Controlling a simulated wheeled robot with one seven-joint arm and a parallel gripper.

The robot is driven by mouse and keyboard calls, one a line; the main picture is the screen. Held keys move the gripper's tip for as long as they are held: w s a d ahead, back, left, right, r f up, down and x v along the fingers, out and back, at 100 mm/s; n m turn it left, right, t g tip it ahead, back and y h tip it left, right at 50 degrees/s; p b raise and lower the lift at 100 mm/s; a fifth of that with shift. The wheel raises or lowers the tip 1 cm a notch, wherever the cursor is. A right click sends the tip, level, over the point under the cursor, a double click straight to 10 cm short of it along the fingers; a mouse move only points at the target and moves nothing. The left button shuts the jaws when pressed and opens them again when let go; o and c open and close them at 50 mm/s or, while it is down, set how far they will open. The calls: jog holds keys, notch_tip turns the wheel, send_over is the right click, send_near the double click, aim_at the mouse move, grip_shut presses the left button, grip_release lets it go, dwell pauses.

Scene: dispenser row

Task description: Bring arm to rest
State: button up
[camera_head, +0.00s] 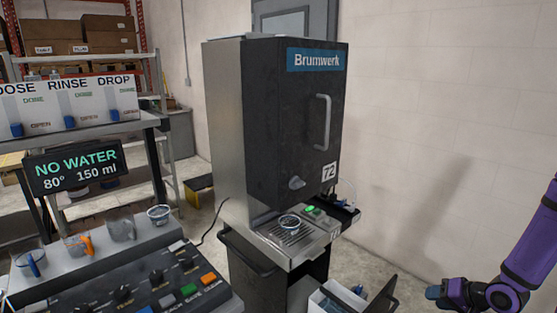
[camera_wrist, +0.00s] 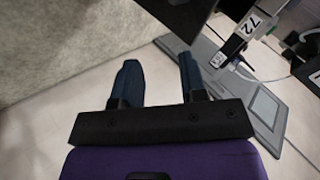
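My gripper (camera_head: 436,292) is at the lower right in the head view, at the end of my purple arm, out to the right of the coffee-style machine. In the wrist view my gripper (camera_wrist: 159,82) shows two dark blue fingers standing apart, with only floor and wall between and beyond them. It is open and holds nothing. The fingers touch nothing that I can see.
The Brumwerk machine (camera_head: 297,120) stands in the middle, a small cup (camera_head: 290,222) on its drip tray. An open white box (camera_head: 338,299) sits low between machine and gripper. A control panel (camera_head: 165,290) and cups are at left. The right wall is bare.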

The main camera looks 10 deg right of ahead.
notch_tip(320, 180, up, 26)
jog(key=w+a+n+g+h, duration=0.2)
jog(key=a+n+h, duration=0.1)
jog(key=h, duration=0.5)
jog(key=s+a+r+n+y, duration=0.1)
jog(key=s+a+r, duration=0.7)
jog(key=s, duration=0.2)
jog(key=s+a+r+n+y, duration=0.1)
jog(key=s+a+r+y, duration=0.1)
jog(key=s+a+r, duration=0.6)
jog(key=s+a, duration=0.1)
jog(key=s, duration=0.1)
jog(key=shift+s+r+n+g, duration=0.15)
jog(key=shift+s+n+g, duration=0.15)
jog(key=shift+s+n, duration=0.1)
jog(key=shift+o, duration=0.2)
jog(key=shift+w+a, duration=0.1)
dwell(0.3)
